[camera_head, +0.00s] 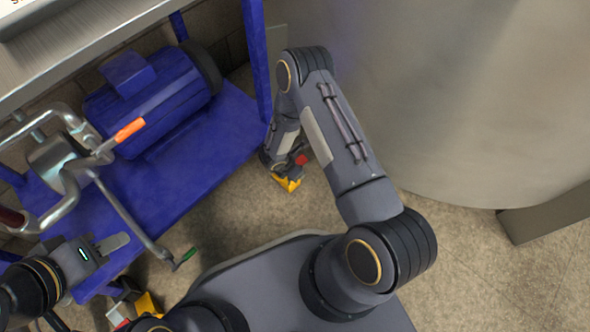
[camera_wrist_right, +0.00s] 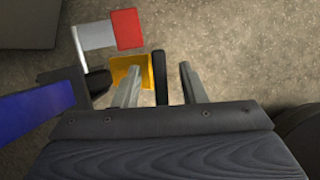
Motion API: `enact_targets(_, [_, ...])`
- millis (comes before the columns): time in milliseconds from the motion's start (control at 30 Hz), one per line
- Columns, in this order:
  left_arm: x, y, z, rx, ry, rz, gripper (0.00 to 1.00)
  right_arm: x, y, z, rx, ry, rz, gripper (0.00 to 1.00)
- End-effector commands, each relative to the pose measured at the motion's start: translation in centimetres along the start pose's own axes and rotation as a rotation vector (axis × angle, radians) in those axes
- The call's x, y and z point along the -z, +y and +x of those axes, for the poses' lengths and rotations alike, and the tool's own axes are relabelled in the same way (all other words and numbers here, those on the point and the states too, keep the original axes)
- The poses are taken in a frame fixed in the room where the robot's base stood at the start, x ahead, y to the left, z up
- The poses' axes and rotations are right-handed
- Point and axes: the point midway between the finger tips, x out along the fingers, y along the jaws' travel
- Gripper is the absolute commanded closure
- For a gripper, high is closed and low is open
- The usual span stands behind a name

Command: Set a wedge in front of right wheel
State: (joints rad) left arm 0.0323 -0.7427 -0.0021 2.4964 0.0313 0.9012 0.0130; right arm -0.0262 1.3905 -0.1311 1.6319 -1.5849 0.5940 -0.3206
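A yellow wedge (camera_head: 289,184) lies on the floor at the cart's right corner; it also shows in the right wrist view (camera_wrist_right: 130,71), partly behind a finger. My right gripper (camera_wrist_right: 160,88) is low over it, fingers apart. A dark upright bar (camera_wrist_right: 160,77) stands between them without visible contact; I cannot tell if it belongs to the wedge. Beside the wedge are a red pedal (camera_wrist_right: 128,28) on a pale bracket and a dark wheel part (camera_wrist_right: 95,83). A second yellow piece (camera_head: 148,303) shows at lower left. My left gripper (camera_head: 114,243) is beside the cart; its finger gap is unclear.
The blue cart (camera_head: 205,150) carries a blue motor (camera_head: 150,95) and metal pipework with an orange-handled lever (camera_head: 130,130). A thin rod with a green tip (camera_head: 187,256) sticks out over the floor. A large steel tank (camera_head: 450,100) stands at right. Bare floor lies between.

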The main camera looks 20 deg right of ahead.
Motion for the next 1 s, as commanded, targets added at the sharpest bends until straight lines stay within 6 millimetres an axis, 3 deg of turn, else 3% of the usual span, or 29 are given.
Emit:
enact_targets(233, [0.2, 0.2, -0.5, 0.000, 0.000, 0.000, 0.64, -0.1, 0.0, -1.0, -0.001, 0.000, -0.001, 0.62])
enact_targets(600, [1.3, 1.2, -2.5, 0.000, 0.000, 0.000, 0.64, -0.1, 0.0, -6.9, -0.001, 0.000, -0.002, 0.62])
enact_targets(1000, [1.4, 1.2, -2.7, 0.000, 0.000, 0.000, 0.64, 0.0, 0.0, -7.8, 0.000, 0.000, 0.000, 0.62])
